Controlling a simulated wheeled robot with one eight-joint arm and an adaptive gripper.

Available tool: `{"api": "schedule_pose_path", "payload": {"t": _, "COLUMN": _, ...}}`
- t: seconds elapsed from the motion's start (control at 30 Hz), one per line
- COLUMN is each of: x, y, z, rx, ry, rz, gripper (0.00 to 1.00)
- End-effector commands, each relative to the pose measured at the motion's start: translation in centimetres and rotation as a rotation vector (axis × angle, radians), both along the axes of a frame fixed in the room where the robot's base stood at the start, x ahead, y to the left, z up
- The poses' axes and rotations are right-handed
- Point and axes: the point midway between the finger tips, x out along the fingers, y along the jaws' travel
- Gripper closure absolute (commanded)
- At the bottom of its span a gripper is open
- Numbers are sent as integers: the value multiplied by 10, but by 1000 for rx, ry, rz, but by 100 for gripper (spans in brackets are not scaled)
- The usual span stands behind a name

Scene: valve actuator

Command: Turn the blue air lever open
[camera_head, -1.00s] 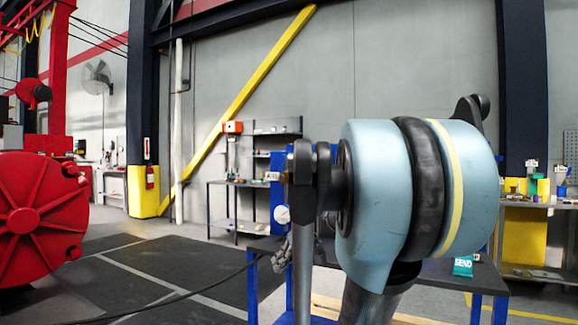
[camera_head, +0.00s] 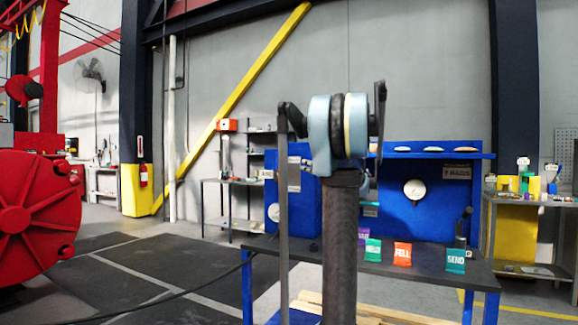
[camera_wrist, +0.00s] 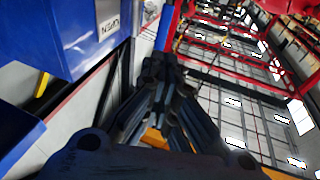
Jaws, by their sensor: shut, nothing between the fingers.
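My gripper (camera_wrist: 163,72) is dark, shut and empty in the wrist view. A narrow blue upright bar (camera_wrist: 168,25) shows just beyond its tips; I cannot tell whether it is the air lever or part of a frame. In the head view, my arm stands in front of a blue panel (camera_head: 405,225) on a dark bench, and my gripper cannot be made out there. A round white gauge-like disc (camera_head: 414,189) is on the panel. I cannot pick out the blue air lever with certainty; part of the panel is hidden behind my arm.
The dark-topped bench (camera_head: 415,268) carries a teal packet (camera_head: 373,250), an orange packet (camera_head: 403,254) and a blue-green packet (camera_head: 455,261). A large red round machine (camera_head: 30,215) stands at the left. Dark floor mats (camera_head: 150,265) lie open between it and the bench.

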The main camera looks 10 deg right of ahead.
Motion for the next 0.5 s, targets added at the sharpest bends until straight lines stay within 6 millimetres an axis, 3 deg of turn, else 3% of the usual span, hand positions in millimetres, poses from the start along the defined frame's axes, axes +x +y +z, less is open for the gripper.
{"api": "schedule_pose_path", "payload": {"t": 0.5, "x": 59, "y": 49, "z": 16, "rx": 1, "ry": -1, "rz": 4, "gripper": 100}}
